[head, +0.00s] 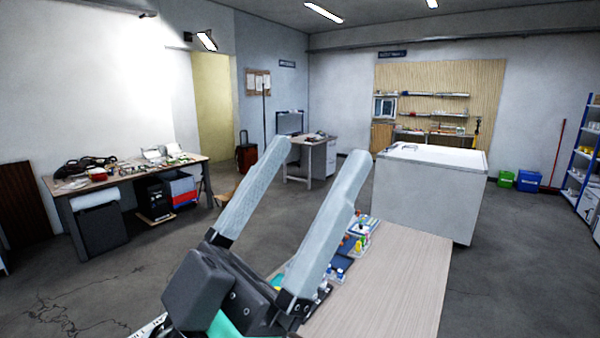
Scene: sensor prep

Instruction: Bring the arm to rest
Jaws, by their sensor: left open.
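My left gripper (318,155) is raised in the foreground of the head view, its two pale grey fingers pointing up and spread wide apart. Nothing is held between the fingers; only floor and a distant desk show through the gap. Its dark body is at the lower middle of the picture. Behind the right finger is a light wood-topped table (400,280) with small coloured items (362,232) along its left side, partly hidden by the gripper. My right gripper is not in the picture.
A white cabinet (425,200) stands just beyond the table. A cluttered workbench (55,187) is at the left and a desk (317,140) is further back. Green (507,179) and blue bins (528,181) sit by the far wall. Open floor (110,270) lies at the lower left.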

